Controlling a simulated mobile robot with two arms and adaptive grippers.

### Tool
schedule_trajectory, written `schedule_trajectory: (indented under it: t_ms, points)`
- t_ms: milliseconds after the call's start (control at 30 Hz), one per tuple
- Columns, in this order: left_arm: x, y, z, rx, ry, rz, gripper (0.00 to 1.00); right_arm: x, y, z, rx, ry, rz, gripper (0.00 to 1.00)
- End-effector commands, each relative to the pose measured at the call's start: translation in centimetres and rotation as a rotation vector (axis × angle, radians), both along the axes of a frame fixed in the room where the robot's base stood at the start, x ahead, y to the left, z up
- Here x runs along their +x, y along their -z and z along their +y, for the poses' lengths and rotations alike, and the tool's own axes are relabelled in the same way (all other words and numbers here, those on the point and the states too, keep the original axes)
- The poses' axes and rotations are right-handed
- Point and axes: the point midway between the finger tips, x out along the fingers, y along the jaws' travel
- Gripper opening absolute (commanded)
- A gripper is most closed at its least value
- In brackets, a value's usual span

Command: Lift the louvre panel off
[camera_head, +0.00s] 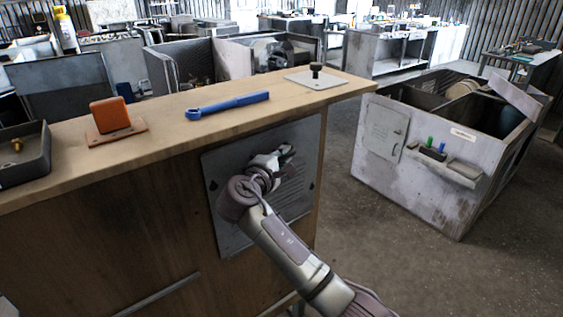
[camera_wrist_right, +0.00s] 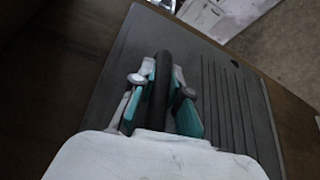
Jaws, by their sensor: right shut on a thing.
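The louvre panel (camera_head: 294,195) is a dark grey plate with slats on the front face of a wooden cabinet, below its top. It also shows in the wrist view (camera_wrist_right: 222,88), with slats right of a black bar handle (camera_wrist_right: 162,65). My right gripper (camera_head: 283,156) is at the panel's upper middle. In the wrist view the right gripper's teal-padded fingers (camera_wrist_right: 161,90) are on both sides of the handle, shut on it. The gripper and arm hide part of the panel. Whether there is a gap behind it I cannot tell. My left gripper is out of view.
The wooden cabinet top (camera_head: 165,118) holds a dark tray (camera_head: 24,160), an orange block (camera_head: 110,114), a blue wrench (camera_head: 227,105) and a pale plate with a black knob (camera_head: 316,78). A worn white housing (camera_head: 385,170) stands at right. Floor between is clear.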

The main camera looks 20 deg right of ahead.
Motion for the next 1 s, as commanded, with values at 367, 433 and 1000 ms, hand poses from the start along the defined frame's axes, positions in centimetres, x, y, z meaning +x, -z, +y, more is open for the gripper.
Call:
schedule_trajectory:
  t_ms: [367, 433, 1000]
  points:
    - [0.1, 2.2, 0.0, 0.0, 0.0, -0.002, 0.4, -4.6, -3.7, 4.4, 0.007, -0.009, -0.013, 0.0]
    - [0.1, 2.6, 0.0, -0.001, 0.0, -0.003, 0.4, -5.7, -4.5, 5.4, 0.006, -0.009, -0.013, 0.0]
    - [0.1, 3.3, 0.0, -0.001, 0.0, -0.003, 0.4, -11.5, -7.7, 8.3, 0.001, -0.004, -0.008, 0.0]
